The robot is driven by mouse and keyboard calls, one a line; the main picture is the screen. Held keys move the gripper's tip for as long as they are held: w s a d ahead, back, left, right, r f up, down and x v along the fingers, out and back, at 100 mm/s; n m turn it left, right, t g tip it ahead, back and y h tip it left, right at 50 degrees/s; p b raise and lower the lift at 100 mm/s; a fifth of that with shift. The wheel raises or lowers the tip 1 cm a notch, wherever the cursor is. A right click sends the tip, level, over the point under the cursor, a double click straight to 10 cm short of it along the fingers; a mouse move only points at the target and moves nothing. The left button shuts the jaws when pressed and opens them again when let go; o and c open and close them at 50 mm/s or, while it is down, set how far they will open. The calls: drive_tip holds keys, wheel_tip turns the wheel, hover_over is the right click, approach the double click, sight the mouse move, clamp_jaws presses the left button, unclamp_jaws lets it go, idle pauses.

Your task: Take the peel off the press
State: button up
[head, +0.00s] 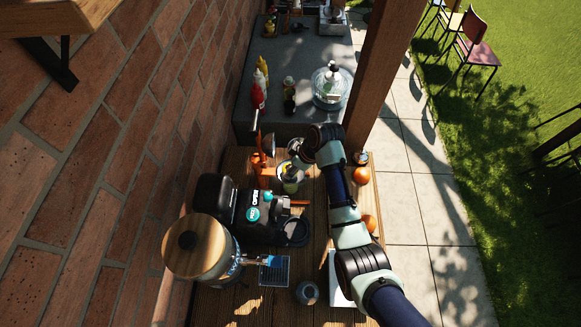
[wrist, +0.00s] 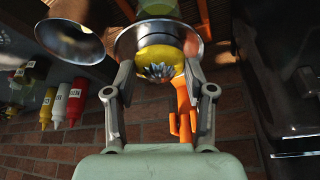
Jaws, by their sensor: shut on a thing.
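The peel (wrist: 160,60) is a yellow half shell, cut side towards the camera, with a grey spiky fluted piece at its middle. It sits between the fingertips of my gripper (wrist: 160,72), which is shut on it. A round metal cup or bowl of the press (wrist: 127,48) surrounds it closely; whether the peel touches the metal I cannot tell. The orange press (head: 262,160) stands by the brick wall in the head view, and its orange frame also shows beside my right finger in the wrist view. In the head view my arm hides most of the peel and fingertips.
A black coffee machine (head: 262,214) and a wood-lidded container (head: 197,246) stand in front of the press. Oranges (head: 362,175) lie to the right of my arm. Sauce bottles (head: 259,88) and a glass bowl (head: 327,97) stand on the grey counter behind.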

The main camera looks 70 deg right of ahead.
wheel_tip(320, 180, up, 20)
drive_tip(key=p, duration=0.5)
